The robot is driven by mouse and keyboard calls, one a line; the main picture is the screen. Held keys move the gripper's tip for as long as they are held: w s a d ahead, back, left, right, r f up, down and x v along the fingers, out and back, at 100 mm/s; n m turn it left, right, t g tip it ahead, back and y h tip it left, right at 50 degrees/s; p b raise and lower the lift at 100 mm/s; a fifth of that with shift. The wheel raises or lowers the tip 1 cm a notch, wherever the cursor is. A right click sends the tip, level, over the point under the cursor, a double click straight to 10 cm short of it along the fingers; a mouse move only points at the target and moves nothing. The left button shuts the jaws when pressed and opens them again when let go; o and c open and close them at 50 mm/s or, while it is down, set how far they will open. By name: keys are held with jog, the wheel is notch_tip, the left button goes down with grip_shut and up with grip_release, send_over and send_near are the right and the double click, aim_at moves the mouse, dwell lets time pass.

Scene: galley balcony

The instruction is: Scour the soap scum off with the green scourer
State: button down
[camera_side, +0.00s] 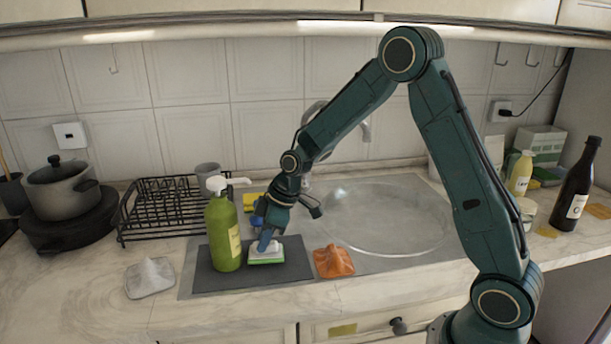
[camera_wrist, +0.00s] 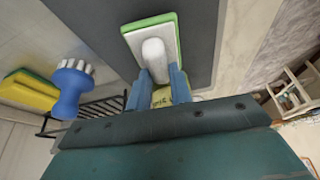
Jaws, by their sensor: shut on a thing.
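The green scourer (camera_side: 266,257) is a white block with a white knob handle and a green pad underneath. It is on or just above the dark grey mat (camera_side: 293,262), pad down; I cannot tell whether it touches. In the wrist view the scourer (camera_wrist: 136,39) shows its white top and green edge. My gripper (camera_side: 265,243) is above it, its blue fingers shut on the white handle; the fingers also show in the wrist view (camera_wrist: 160,88). A pale patch shows on the round sink (camera_side: 400,215); I cannot tell whether it is soap scum or glare.
A green pump bottle (camera_side: 224,235) stands close left of my gripper. An orange cloth (camera_side: 333,262) lies right of the scourer. A grey cloth (camera_side: 150,278) and dish rack (camera_side: 165,210) are left. A blue brush (camera_wrist: 70,88) and yellow sponge (camera_wrist: 30,91) lie behind.

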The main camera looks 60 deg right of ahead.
jog(key=shift+r, duration=2.9)
jog(key=shift+f, duration=0.1)
